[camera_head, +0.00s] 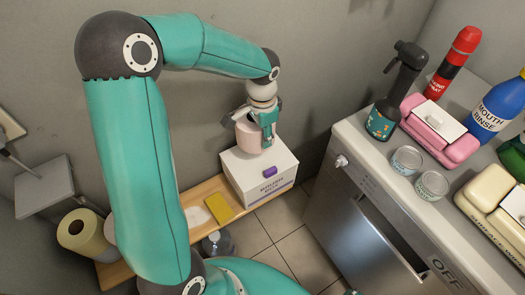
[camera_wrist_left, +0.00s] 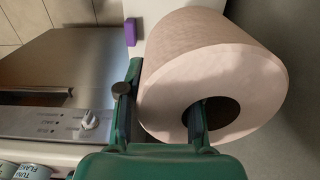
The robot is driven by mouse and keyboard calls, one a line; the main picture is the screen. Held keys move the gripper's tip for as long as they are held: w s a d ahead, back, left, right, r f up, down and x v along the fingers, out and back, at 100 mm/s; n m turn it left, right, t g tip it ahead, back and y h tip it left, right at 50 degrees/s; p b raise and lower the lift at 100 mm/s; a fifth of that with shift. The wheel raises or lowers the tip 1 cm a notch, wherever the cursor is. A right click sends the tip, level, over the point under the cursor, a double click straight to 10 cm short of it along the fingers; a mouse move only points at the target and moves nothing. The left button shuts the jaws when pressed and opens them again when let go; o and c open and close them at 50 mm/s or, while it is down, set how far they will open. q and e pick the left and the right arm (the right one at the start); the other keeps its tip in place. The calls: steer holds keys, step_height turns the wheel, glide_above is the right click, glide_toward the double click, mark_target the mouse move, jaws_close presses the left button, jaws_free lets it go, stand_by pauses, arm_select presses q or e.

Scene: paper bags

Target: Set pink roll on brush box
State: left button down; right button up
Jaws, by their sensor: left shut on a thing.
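The pink roll (camera_head: 246,135) is at the rear part of the top of the white brush box (camera_head: 262,186). I cannot tell whether it rests on the box or hangs just above it. My left gripper (camera_head: 267,124) is shut on the roll's wall. In the left wrist view the pink roll (camera_wrist_left: 222,62) fills the middle right, its open core facing me. One finger of the left gripper (camera_wrist_left: 158,118) is inside the core and the other is outside the roll.
A washer-like appliance (camera_head: 350,140) with bottles and tins stands at right.

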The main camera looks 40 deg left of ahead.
mark_target(255, 128)
arm_select(q)
step_height(255, 128, down, 8)
steer(key=shift+f, duration=0.1)
stand_by(0.4)
steer(key=c, duration=0.8)
jaws_free()
steer(key=shift+b, duration=0.3)
steer(key=shift+o, duration=0.2)
steer(key=shift+r, duration=0.2)
step_height(255, 128, up, 12)
steer(key=shift+f+p, duration=0.1)
steer(key=shift+p, duration=0.25)
